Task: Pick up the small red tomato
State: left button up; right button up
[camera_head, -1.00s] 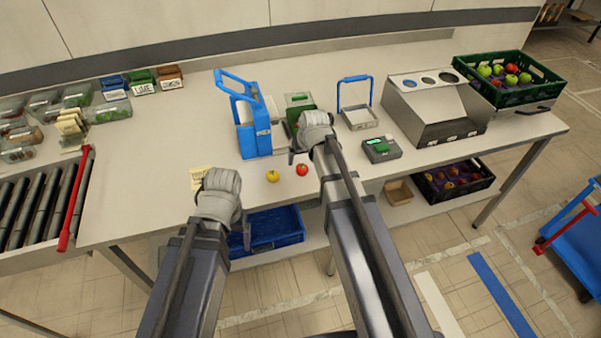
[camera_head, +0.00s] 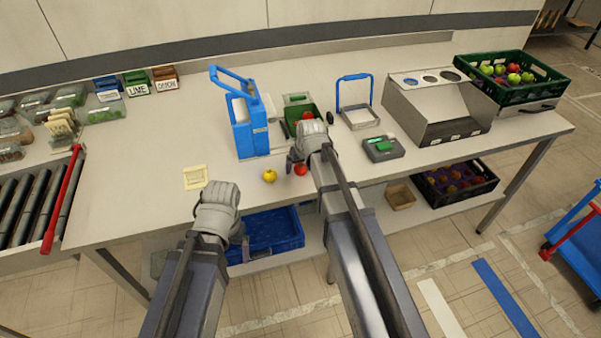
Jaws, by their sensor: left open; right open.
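A small red tomato (camera_head: 301,170) lies on the white table near its front edge. A small yellow fruit (camera_head: 269,175) lies just to its left, apart from it. My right gripper (camera_head: 291,162) is open, its fingers just above and beside the red tomato; I cannot tell whether they touch it. My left gripper (camera_head: 243,240) is open and empty in front of the table edge, low and left of the fruits. Its fingertips are partly hidden behind the hand.
A blue tool-like stand (camera_head: 250,135) stands behind the fruits, with a green tray (camera_head: 300,98) holding red items beside it. A grey sorting box (camera_head: 433,108) and a small scale (camera_head: 383,149) stand right. A yellow note (camera_head: 195,177) lies left. A blue crate (camera_head: 275,232) sits below.

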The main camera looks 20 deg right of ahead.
grip_shut()
dwell(0.6)
jog(key=shift+r, duration=0.15)
